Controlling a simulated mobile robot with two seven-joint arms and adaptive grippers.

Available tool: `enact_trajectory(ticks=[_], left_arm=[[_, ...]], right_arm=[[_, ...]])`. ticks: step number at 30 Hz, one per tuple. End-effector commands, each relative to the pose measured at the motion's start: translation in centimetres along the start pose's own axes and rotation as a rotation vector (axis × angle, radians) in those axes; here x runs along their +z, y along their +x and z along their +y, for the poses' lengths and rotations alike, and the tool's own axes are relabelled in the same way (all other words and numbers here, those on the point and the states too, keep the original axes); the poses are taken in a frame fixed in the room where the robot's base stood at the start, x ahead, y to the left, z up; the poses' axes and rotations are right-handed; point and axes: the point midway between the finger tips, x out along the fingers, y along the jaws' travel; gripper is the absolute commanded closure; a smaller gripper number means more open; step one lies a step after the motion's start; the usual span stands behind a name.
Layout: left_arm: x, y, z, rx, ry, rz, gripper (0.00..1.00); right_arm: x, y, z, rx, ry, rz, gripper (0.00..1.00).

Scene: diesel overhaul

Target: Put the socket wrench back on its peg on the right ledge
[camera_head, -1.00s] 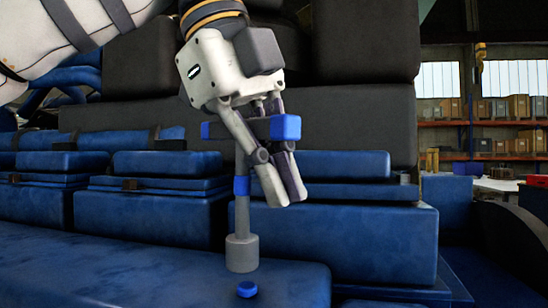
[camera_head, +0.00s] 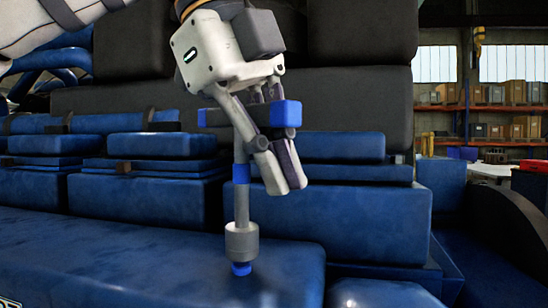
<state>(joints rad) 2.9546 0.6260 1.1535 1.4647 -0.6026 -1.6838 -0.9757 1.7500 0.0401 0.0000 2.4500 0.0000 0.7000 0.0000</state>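The socket wrench (camera_head: 242,206) hangs upright, with a grey shaft, a blue band, a dark crossbar with blue ends and a grey socket at the bottom. My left gripper (camera_head: 284,182) is shut on it at the crossbar; its fingers partly hide the bar and upper shaft. A short blue peg (camera_head: 241,269) stands on the blue ledge (camera_head: 150,268) directly under the socket. The socket's lower rim overlaps the top of the peg in the picture; whether it sits around the peg or just above it I cannot tell. My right gripper is not in view.
Blue stepped blocks (camera_head: 345,215) of the engine rise right behind the wrench, with dark blocks (camera_head: 350,100) above them. A storage rack with boxes (camera_head: 505,125) stands far off at the right. The ledge around the peg is clear.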

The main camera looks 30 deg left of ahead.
Motion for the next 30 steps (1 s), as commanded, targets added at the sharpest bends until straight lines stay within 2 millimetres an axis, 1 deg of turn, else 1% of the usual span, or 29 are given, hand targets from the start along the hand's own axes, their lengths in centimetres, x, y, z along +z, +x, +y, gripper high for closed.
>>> enact_trajectory(ticks=[13, 23, 26, 30], left_arm=[[0.4, 1.6, 0.6, -0.002, 0.000, 0.001, 1.00], [0.4, 1.8, 0.6, -0.001, 0.000, 0.001, 1.00], [0.4, 1.8, 0.6, 0.000, 0.000, 0.001, 0.79], [0.4, 1.8, 0.6, 0.000, 0.000, 0.000, 0.78]], right_arm=[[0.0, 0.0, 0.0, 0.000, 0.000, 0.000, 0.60], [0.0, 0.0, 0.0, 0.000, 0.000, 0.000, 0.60], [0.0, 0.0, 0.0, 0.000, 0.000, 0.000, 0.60], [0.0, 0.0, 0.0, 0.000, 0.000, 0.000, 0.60]])
